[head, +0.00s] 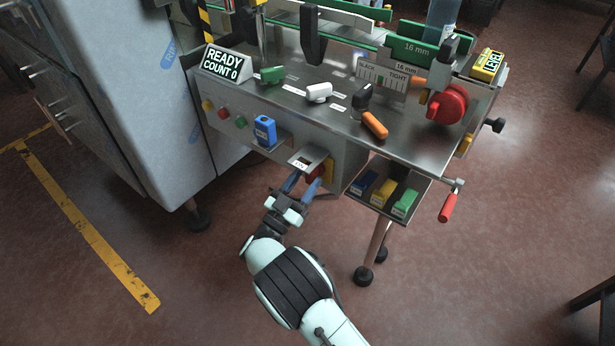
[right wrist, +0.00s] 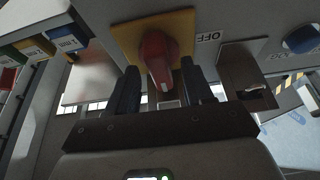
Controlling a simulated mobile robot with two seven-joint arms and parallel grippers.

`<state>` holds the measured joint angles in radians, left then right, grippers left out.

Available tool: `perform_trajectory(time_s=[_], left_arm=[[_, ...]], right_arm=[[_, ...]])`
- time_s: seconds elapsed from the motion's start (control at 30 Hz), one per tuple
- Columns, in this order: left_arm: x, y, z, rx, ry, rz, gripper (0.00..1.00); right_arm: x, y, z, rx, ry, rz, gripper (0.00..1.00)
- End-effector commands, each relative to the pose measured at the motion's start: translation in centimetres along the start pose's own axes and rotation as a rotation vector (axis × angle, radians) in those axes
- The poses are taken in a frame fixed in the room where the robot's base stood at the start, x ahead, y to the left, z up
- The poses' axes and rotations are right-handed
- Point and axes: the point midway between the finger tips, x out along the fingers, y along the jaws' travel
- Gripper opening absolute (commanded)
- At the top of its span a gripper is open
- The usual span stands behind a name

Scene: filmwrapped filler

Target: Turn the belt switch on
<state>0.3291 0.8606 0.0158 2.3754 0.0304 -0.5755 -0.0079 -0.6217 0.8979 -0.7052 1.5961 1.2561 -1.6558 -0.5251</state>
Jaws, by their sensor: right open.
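The belt switch is a red rotary handle (right wrist: 154,58) on a yellow plate (right wrist: 185,22), with an OFF label (right wrist: 208,36) beside it in the right wrist view. In the head view the switch (head: 316,173) shows on the machine's front panel, partly hidden by my gripper. My right gripper (head: 301,184) is open, its two dark blue fingers pointing at the panel. In the right wrist view the fingers (right wrist: 160,88) stand on either side of the red handle. Contact with it cannot be told. My left gripper is in neither view.
A blue box (head: 265,130) sits on a ledge to the left. A tray (head: 377,207) with blue, yellow and green boxes hangs to the right. A red crank handle (head: 448,206) sticks out further right. The floor in front is clear.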

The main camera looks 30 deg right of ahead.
Motion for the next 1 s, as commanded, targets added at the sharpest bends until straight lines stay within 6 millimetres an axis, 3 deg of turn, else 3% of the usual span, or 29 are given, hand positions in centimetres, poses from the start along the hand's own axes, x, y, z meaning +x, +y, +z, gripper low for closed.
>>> perform_trajectory(time_s=[0.3,0.5,0.7,1.0], left_arm=[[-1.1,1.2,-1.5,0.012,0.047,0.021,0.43],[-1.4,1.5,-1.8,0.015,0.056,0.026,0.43],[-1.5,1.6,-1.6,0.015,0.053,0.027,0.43],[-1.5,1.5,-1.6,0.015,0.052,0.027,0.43]], right_arm=[[-7.2,-0.1,-0.1,-0.001,-0.001,-0.006,0.51],[-10.6,-0.1,0.0,-0.001,-0.002,-0.003,0.51],[-11.8,0.0,0.0,0.001,-0.001,-0.002,0.51],[-11.9,0.0,0.0,0.000,-0.001,-0.001,0.51]])
